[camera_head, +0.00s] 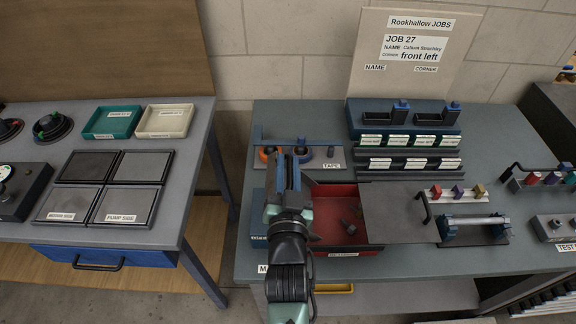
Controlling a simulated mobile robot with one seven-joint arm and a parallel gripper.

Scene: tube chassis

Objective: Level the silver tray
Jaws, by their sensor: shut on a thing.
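No tray in view is plainly silver. A flat grey panel (395,218) lies on the right bench, against the right side of a red tray (350,194). The red tray holds a few small dark parts (349,227). My gripper (284,172) is over the left edge of the red tray, reaching toward the back of the bench. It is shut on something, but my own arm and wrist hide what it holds. I cannot tell whether the grey panel is tilted.
A tape holder (331,164) stands just beyond my gripper. Labelled racks (405,164) and a job board (405,50) are behind. A blue-ended roller stand (474,228) is at right. The left bench holds a green tray (112,123), a cream tray (165,121) and several dark panels.

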